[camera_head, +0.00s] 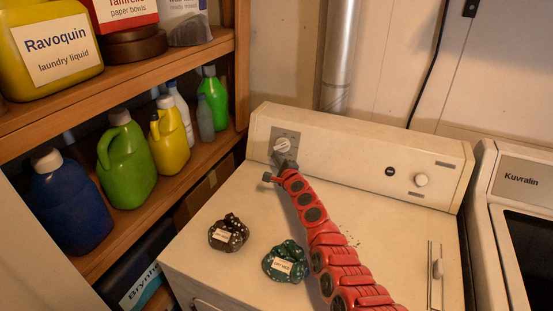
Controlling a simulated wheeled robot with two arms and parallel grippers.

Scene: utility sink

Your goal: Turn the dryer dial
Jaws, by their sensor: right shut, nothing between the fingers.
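The dryer (200,266) is a white machine with a raised control panel (340,153) along its back. A round white dial (281,145) sits on a grey plate at the left end of the panel. My right arm is red and reaches up from the bottom across the dryer top. My right gripper (281,163) is grey, shut and empty, just below and in front of the left dial. Whether it touches the dial I cannot tell. My left gripper is not in view.
A dark patterned bundle (229,234) and a green one (285,262) lie on the dryer top left of my arm. A wooden shelf (180,57) with several bottles stands at left. Another machine (521,180) stands close at right. A metal duct (338,55) rises behind.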

